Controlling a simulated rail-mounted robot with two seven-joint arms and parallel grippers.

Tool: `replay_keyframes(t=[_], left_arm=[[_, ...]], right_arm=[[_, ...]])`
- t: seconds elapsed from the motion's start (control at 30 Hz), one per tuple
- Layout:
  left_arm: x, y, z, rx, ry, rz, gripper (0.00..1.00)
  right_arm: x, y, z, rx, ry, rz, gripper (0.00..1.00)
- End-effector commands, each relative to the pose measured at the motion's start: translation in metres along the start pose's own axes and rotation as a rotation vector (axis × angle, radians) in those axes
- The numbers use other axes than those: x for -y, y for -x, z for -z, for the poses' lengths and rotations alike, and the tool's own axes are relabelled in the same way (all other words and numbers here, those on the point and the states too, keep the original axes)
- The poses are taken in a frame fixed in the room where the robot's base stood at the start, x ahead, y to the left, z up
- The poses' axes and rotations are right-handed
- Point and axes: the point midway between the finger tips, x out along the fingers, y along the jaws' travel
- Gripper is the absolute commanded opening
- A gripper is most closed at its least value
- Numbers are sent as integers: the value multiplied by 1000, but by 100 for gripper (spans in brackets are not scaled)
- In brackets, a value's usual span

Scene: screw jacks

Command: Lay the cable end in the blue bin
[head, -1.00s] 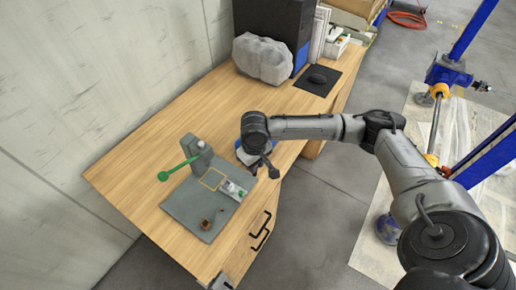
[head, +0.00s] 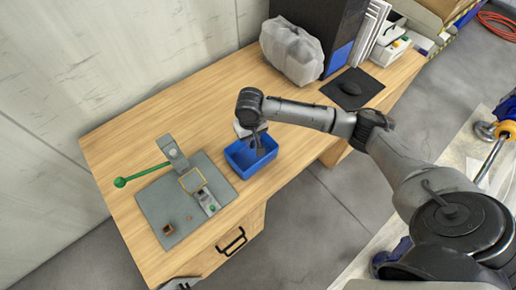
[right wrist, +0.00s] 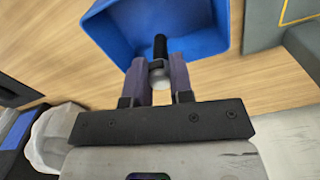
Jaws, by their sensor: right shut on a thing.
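The blue bin (head: 240,164) stands open on the wooden desk, right of the grey board. My right gripper (head: 260,146) is over the bin in the head view. In the right wrist view, my right gripper (right wrist: 160,75) is shut on the black cable end (right wrist: 160,45), which points into the bin (right wrist: 112,30). A pale round piece shows between the fingers. I cannot tell whether the cable end touches the bin floor. A grey part at the bottom edge of the head view looks like my left gripper (head: 180,284), cut off; its jaws are unclear.
The grey board (head: 160,208) with a green-knobbed lever press (head: 172,152) lies left of the bin. A wrapped grey bundle (head: 292,50), a black mouse pad (head: 352,88) and a dark computer case lie further back. The desk between bin and bundle is clear.

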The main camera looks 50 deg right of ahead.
Motion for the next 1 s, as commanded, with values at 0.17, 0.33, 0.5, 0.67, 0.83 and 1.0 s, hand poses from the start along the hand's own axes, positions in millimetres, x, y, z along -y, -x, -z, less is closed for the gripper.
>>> replay_keyframes(t=[0.17, 0.33, 0.5, 0.67, 0.83, 1.0], left_arm=[[1, -3, -1, 0, -1, 3, 43], [2, -9, -3, 0, -4, 6, 43], [3, -11, -4, 1, -7, 8, 43], [2, -17, -6, 1, -6, 8, 43], [1, -20, -7, 0, -2, 4, 43], [-1, -19, -6, -1, 3, 0, 43]], right_arm=[[2, -13, 0, 2, -5, -1, 0], [2, -36, 0, 3, -5, -1, 0], [2, -47, 0, 2, -5, -1, 0], [1, -66, 0, 2, -5, -2, 0], [1, -82, 0, 0, -5, -2, 0], [1, -81, 0, 0, -4, -1, 0]])
